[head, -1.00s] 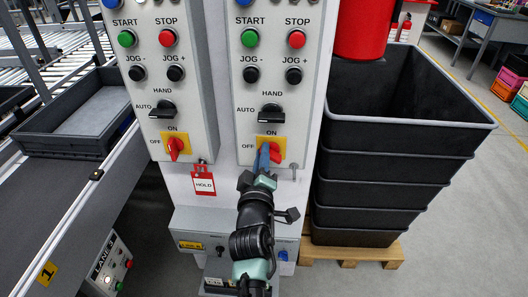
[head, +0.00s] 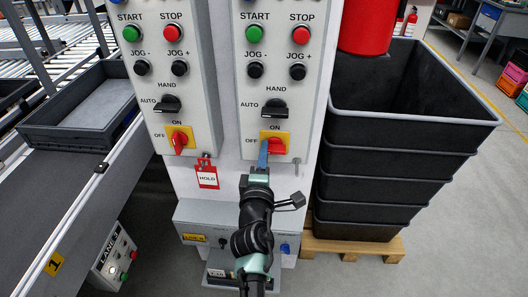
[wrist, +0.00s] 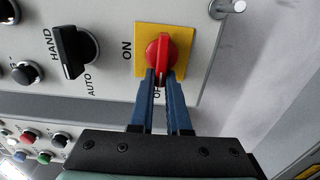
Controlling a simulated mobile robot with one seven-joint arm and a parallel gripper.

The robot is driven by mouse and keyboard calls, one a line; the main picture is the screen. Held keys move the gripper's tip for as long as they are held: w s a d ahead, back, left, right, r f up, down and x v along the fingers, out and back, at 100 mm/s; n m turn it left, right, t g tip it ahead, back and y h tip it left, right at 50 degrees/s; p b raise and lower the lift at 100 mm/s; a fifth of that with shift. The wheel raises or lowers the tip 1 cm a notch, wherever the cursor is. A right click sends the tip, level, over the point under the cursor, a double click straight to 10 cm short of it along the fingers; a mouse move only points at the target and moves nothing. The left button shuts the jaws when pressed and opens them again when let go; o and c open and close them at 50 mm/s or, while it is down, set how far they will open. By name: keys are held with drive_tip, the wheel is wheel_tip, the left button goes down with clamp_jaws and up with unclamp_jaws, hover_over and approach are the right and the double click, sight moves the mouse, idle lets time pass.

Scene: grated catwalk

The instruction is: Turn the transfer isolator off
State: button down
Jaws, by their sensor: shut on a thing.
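Two grey control panels stand side by side in the head view, each with a red rotary isolator handle on a yellow plate. The right isolator handle (head: 277,147) lies nearly sideways, its end toward the OFF mark. It also shows in the wrist view (wrist: 163,52), where its grip points down at the partly hidden OFF label. My gripper (head: 264,152) is shut on this handle, its blue fingers (wrist: 162,77) on either side of its lower end. The left isolator handle (head: 180,141) stands upright toward ON. No panel name is visible, so I cannot tell which is the transfer one.
A red HOLD tag (head: 207,175) hangs below the left isolator. Black HAND/AUTO selectors (head: 275,109) sit above the isolators. Stacked black bins (head: 395,145) on a pallet stand close on the right. A conveyor with a grey tray (head: 72,137) runs on the left.

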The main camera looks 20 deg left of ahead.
idle(0.3)
drive_tip(key=c, duration=0.9)
unclamp_jaws()
drive_tip(key=shift+s, duration=0.1)
drive_tip(key=p+v, duration=0.6)
drive_tip(key=v, duration=0.6)
drive_tip(key=shift+s+d, duration=0.15)
drive_tip(key=shift+s, duration=0.25)
